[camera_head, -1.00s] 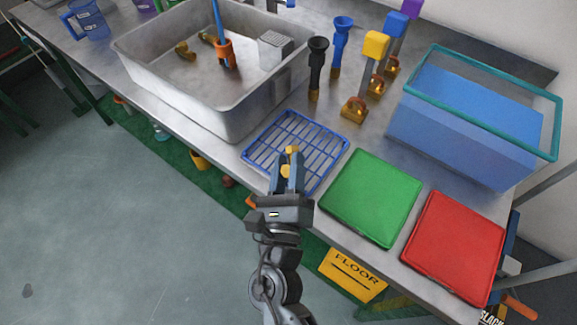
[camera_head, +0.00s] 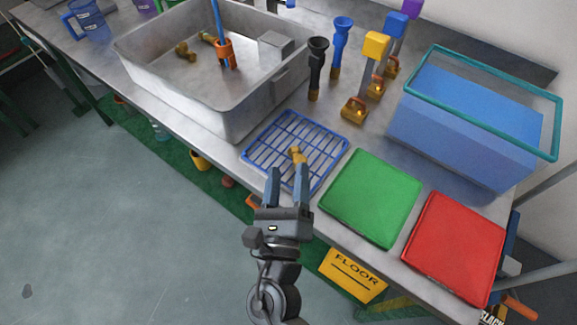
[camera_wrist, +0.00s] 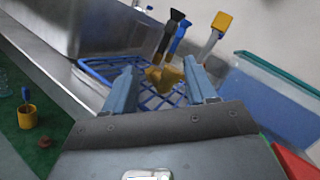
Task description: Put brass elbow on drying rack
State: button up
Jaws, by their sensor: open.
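The brass elbow (camera_head: 297,155) lies on the blue wire drying rack (camera_head: 270,147), near the rack's middle right. My gripper (camera_head: 287,174) is open, with its fingers apart and just in front of the elbow. In the wrist view the elbow (camera_wrist: 166,77) shows between and beyond the two open fingertips (camera_wrist: 163,78), apart from both. The rack (camera_wrist: 97,66) spreads behind and around it there. Two more brass fittings (camera_head: 186,50) lie in the grey basin.
The grey basin (camera_head: 225,120) stands behind left of the rack. A green tray (camera_head: 372,198) and a red tray (camera_head: 455,245) lie to the right. A blue bin (camera_head: 465,125) with a teal rim and several upright tools, including a black one (camera_head: 317,65), stand behind.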

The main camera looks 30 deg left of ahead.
jog(key=v, duration=1)
jog(key=shift+b, duration=0.45)
